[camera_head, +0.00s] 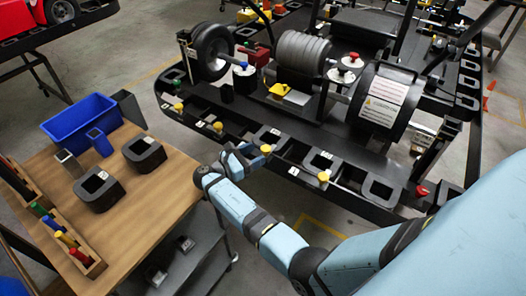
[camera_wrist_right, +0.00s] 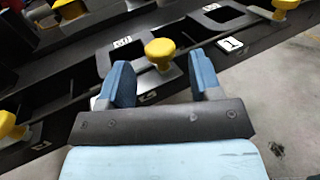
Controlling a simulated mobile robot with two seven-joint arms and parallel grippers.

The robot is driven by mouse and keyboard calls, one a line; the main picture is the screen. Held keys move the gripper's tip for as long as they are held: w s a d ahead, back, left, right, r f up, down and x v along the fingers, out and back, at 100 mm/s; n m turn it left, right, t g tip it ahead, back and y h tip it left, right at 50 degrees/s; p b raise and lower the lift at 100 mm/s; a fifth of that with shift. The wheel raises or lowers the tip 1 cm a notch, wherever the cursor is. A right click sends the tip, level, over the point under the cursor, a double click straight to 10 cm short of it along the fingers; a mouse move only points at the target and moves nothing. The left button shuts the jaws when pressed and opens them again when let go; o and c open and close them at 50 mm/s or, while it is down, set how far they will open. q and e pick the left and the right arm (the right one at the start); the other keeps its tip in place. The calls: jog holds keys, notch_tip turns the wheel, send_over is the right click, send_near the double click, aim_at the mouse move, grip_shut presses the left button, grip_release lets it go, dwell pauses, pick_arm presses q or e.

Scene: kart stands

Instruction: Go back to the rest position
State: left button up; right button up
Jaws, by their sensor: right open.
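My right gripper (camera_head: 250,156) reaches in from the lower right over the front edge of the black kart stand (camera_head: 232,133). In the right wrist view its two blue fingers (camera_wrist_right: 163,80) are apart, with nothing held between them. A yellow knob (camera_wrist_right: 160,50) on the stand shows just beyond and between the fingertips; it also shows in the head view (camera_head: 265,148). I cannot tell whether the fingers touch it. My left gripper is not in view.
A wooden table (camera_head: 150,200) on the left holds a blue bin (camera_head: 82,120), black holders (camera_head: 97,190) and a rack of coloured handles (camera_head: 62,238). More yellow knobs (camera_head: 324,176) line the stand's edge. Grey floor (camera_head: 290,205) is open between table and stand.

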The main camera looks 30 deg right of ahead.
jog(key=shift+a, duration=1.35)
